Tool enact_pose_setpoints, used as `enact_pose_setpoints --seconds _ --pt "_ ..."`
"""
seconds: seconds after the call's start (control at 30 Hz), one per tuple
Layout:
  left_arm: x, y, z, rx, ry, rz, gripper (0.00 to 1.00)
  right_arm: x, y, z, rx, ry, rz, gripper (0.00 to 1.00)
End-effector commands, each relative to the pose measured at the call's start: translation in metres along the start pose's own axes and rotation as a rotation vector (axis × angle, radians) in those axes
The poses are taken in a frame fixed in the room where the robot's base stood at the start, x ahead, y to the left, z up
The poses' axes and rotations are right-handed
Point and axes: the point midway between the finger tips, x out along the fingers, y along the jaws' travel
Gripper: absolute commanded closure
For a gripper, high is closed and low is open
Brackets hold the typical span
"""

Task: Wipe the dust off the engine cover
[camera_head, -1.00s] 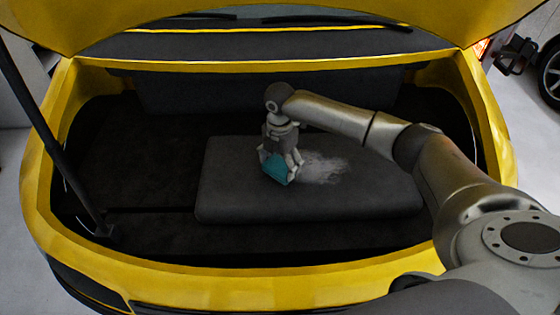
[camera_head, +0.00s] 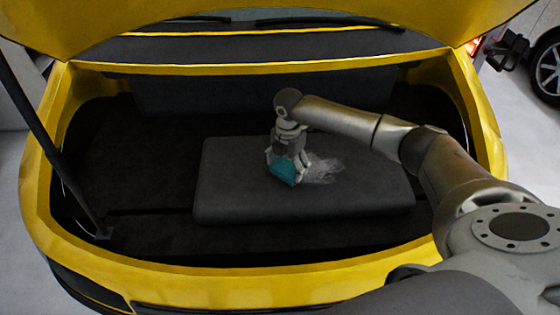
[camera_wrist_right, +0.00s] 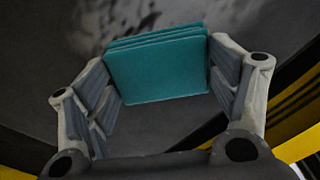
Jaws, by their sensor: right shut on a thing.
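The engine cover (camera_head: 240,195) is a flat dark grey block inside the yellow car's open compartment. A pale dust patch (camera_head: 325,171) lies on its top, right of my right gripper (camera_head: 287,172). That gripper points down and is shut on a teal folded cloth (camera_head: 282,171) at the cover's top, at the left edge of the dust. In the right wrist view the cloth (camera_wrist_right: 157,68) sits between both fingers, with blurred dust (camera_wrist_right: 110,25) beyond it. I cannot tell how firmly the cloth touches the cover. My left gripper is not in view.
The yellow body rim (camera_head: 250,276) surrounds the compartment, and the raised yellow lid (camera_head: 280,12) hangs above. A dark strut (camera_head: 35,130) stands at the left. The dark compartment floor (camera_head: 130,165) left of the cover is clear. A car wheel (camera_head: 547,70) shows at far right.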

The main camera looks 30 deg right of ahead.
Motion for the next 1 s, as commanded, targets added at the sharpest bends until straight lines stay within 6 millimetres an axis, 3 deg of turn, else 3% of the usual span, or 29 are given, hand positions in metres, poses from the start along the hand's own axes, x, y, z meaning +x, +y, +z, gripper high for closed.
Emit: enact_pose_setpoints --seconds 1.0 --pt "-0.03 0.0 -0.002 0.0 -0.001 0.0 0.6 0.004 -0.046 0.041 0.002 0.0 -0.003 0.39"
